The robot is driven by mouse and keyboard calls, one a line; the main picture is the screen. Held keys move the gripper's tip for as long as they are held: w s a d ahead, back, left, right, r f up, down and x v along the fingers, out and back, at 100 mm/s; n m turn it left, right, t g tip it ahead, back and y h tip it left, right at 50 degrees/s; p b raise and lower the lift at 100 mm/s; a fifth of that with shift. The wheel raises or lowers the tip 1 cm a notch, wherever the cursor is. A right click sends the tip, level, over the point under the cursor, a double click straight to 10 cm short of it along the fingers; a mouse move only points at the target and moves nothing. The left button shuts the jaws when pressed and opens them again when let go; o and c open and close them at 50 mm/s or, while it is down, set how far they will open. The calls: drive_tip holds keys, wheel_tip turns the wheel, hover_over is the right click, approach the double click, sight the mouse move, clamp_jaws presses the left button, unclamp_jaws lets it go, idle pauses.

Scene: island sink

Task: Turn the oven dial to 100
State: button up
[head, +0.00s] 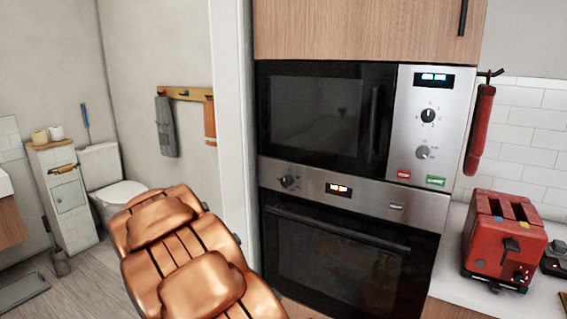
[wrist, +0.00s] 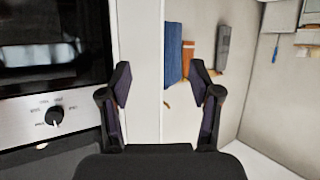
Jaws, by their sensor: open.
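The oven dial (head: 287,181) is a small dark knob at the left end of the oven's steel control panel in the head view. In the wrist view the dial (wrist: 54,116) is at the left, with small labels around it that are too blurred to read; I cannot tell its setting. My gripper (wrist: 161,80) is open and empty in the wrist view, its two fingers well apart. The dial lies to the left of both fingers, apart from them. The gripper does not show in the head view.
The microwave (head: 320,115), with its own knobs (head: 428,115), is above the oven door (head: 340,260). A white door frame (head: 232,130) stands beside the oven. A red toaster (head: 503,240) is on the counter at right. Towels (head: 165,125) hang on the left wall.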

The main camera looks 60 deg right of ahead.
drive_tip(key=s+d+r+m+g+h+p, duration=0.2)
drive_tip(key=s+d+r+g+h+p, duration=0.15)
drive_tip(key=s+d+r, duration=0.35)
drive_tip(key=m+g+h+p, duration=0.3)
drive_tip(key=g+h+p, duration=0.1)
approach(284, 183)
drive_tip(key=d, duration=0.2)
drive_tip(key=shift+y, duration=0.25)
drive_tip(key=d, duration=0.2)
drive_tip(key=d+p, duration=0.1)
drive_tip(key=d, duration=0.1)
drive_tip(key=d+r+p, duration=0.1)
drive_tip(key=d, duration=0.1)
drive_tip(key=shift+s+d, duration=0.15)
drive_tip(key=shift+d, duration=0.1)
drive_tip(key=shift+d+f, duration=0.2)
drive_tip(key=shift+d, duration=0.3)
drive_tip(key=c, duration=1.1)
drive_tip(key=shift+c, duration=0.2)
drive_tip(key=shift+f+b, duration=0.1)
drive_tip(key=shift+b, duration=0.2)
